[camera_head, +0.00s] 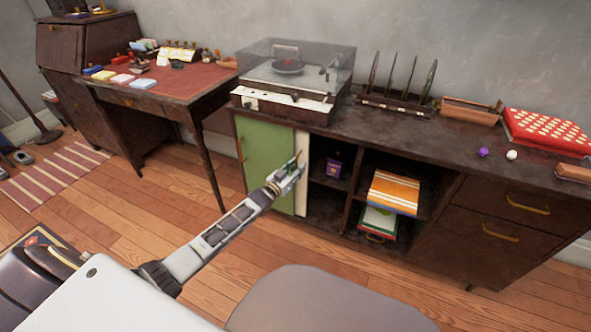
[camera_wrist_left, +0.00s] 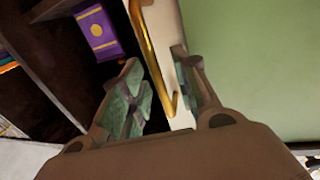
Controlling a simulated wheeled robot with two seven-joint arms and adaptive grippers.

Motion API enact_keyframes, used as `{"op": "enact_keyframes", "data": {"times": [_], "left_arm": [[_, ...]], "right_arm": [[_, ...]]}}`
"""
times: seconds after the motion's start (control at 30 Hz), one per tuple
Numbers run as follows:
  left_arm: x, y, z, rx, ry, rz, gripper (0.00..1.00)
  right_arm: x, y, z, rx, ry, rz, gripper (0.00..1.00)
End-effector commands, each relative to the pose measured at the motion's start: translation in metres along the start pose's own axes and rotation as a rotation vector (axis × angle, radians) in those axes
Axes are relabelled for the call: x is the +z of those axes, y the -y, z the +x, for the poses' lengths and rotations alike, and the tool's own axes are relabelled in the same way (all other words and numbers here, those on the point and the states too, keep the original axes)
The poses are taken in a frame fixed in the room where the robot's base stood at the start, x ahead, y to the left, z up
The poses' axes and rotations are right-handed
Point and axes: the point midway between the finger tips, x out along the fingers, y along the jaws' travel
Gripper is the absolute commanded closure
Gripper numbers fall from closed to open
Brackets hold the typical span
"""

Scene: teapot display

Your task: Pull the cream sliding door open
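The cream sliding door (camera_head: 302,195) shows as a narrow upright strip beside the green door (camera_head: 262,150) at the left of the sideboard; the rest of it appears hidden behind the green door. Its gold handle (camera_wrist_left: 149,50) runs along the cream strip (camera_wrist_left: 166,40) in the left wrist view. My left gripper (camera_head: 297,165) is at the cream strip. In the wrist view its two fingers (camera_wrist_left: 160,62) stand apart, one on each side of the handle; I see no clear grip on it. My right gripper is not in view.
Right of the cream strip, open shelves hold a purple box (camera_head: 333,168) and several stacked books (camera_head: 394,192). A record player (camera_head: 285,100) stands on the sideboard (camera_head: 400,125). Drawers (camera_head: 500,225) fill its right end. A red-topped desk (camera_head: 180,82) stands at left.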

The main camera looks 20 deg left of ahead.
Motion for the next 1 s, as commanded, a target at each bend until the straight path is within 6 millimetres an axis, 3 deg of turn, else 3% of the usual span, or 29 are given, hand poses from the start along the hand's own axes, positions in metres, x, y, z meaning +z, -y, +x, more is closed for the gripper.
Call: {"op": "enact_keyframes", "data": {"times": [0.37,1.0], "left_arm": [[0.001,0.000,-0.010,0.000,0.001,-0.001,0.70],[0.001,0.000,-0.059,0.000,0.002,0.000,0.70]], "right_arm": [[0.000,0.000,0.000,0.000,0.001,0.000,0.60],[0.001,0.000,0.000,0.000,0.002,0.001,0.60]]}}
